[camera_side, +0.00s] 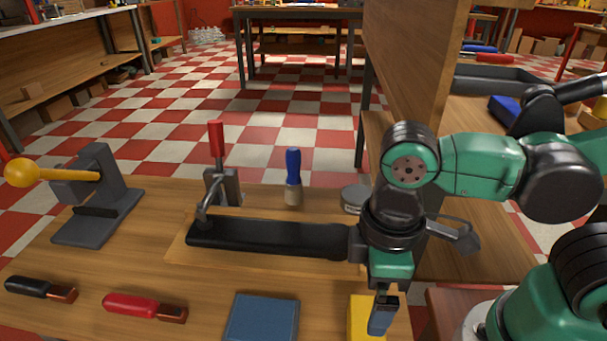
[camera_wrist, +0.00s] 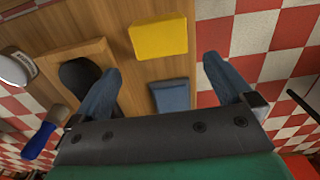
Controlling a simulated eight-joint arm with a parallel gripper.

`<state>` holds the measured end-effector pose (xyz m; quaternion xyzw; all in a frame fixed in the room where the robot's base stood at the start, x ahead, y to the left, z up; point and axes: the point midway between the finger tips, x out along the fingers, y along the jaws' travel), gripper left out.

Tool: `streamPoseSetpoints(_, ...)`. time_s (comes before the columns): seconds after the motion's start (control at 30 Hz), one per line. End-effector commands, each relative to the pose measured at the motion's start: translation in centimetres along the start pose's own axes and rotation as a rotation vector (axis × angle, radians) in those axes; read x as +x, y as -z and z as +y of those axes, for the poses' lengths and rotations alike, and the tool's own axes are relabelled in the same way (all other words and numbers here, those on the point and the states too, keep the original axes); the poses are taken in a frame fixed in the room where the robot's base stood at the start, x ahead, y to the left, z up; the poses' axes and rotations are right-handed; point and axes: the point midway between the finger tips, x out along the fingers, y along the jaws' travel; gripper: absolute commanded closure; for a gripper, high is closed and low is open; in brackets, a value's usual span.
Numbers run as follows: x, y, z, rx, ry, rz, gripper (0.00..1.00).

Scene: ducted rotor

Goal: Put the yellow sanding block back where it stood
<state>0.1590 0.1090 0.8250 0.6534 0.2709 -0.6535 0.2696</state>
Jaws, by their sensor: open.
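The yellow sanding block (camera_side: 357,318) lies on the wooden bench at the front edge of the side view, partly covered by my gripper. It also shows whole in the wrist view (camera_wrist: 158,38), ahead of my fingers and clear of both. My gripper (camera_side: 382,318) points down with its fingertips over or beside the block; I cannot tell the height gap. A blue pad (camera_side: 262,318) lies flat to the left of the block and also shows in the wrist view (camera_wrist: 170,95).
A black rotor arm (camera_side: 270,236) lies under a red-handled clamp (camera_side: 217,150) behind the block. A blue-handled brush (camera_side: 293,175) stands behind it. Red (camera_side: 140,307) and black (camera_side: 38,288) handled tools lie front left. A wooden panel (camera_side: 415,65) rises at right.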

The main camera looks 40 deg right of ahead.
Motion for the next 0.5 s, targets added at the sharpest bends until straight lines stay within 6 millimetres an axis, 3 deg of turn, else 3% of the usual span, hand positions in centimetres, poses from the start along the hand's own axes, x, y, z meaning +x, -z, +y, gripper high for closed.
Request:
streamPoseSetpoints(0.3, -3.7, 0.0, 0.0, 0.000, 0.000, 0.000, 0.00)
streamPoseSetpoints(0.5, -4.2, 0.2, 1.1, 0.065, -0.010, 0.046, 0.00)
